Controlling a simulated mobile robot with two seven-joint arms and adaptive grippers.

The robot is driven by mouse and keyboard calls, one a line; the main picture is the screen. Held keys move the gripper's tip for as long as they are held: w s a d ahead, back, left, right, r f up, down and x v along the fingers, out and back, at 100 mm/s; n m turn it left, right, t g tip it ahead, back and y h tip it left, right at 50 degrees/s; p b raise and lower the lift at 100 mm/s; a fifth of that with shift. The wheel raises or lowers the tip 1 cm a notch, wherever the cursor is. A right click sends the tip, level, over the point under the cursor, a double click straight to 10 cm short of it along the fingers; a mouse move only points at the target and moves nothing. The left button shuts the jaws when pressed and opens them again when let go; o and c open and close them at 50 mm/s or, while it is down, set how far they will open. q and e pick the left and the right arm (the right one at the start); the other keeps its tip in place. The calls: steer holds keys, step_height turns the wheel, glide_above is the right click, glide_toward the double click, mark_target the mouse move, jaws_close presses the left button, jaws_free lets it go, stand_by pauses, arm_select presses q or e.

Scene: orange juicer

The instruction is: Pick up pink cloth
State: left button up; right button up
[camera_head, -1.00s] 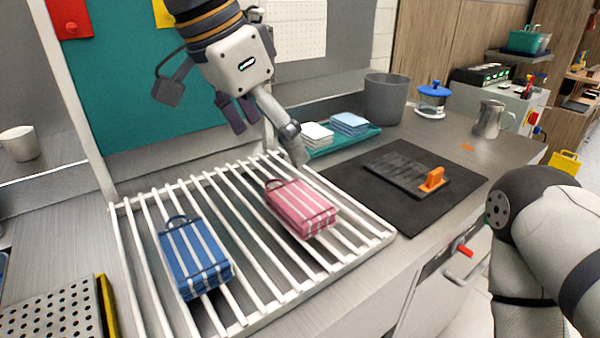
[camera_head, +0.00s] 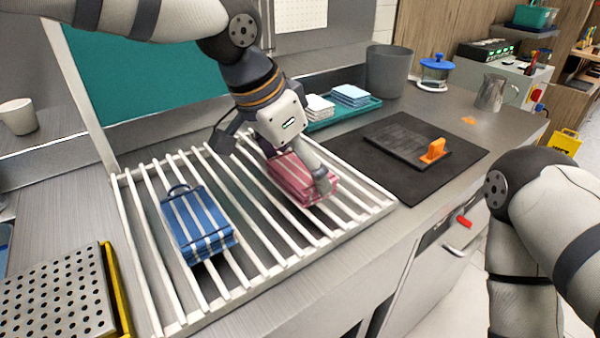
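The pink cloth (camera_head: 291,180), a folded striped bundle, lies on the white slatted rack (camera_head: 252,262), right of the rack's middle. My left gripper (camera_head: 298,166) is down over it from behind, with its fingers spread. One finger is at the cloth's right front side and the other is mostly hidden behind its far left side. I cannot tell whether the fingers touch the cloth. It looks still on the slats. My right arm is at the right edge, but its gripper is out of view.
A blue striped cloth (camera_head: 198,224) lies on the rack's left. A black mat (camera_head: 440,178) with a dark orange-handled tool (camera_head: 410,140) lies to the right. A teal tray (camera_head: 343,111) with small cloths and a grey bin (camera_head: 391,72) stand behind. A perforated tray (camera_head: 60,296) is front left.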

mark_target(301, 171)
arm_select(q)
steer(key=c, duration=0.4)
steer(key=shift+c, duration=0.2)
steer(key=r, duration=0.4)
steer(key=shift+s+d+r, duration=0.2)
steer(key=shift+s+r, duration=0.05)
steer(key=shift+s, duration=0.1)
steer(key=s+d+r, duration=0.6)
steer(key=s+r, duration=0.2)
steer(key=s, duration=0.3)
steer(key=shift+s+d+r+p, duration=0.2)
steer(key=shift+s+p, duration=0.05)
steer(key=shift+p, duration=0.1)
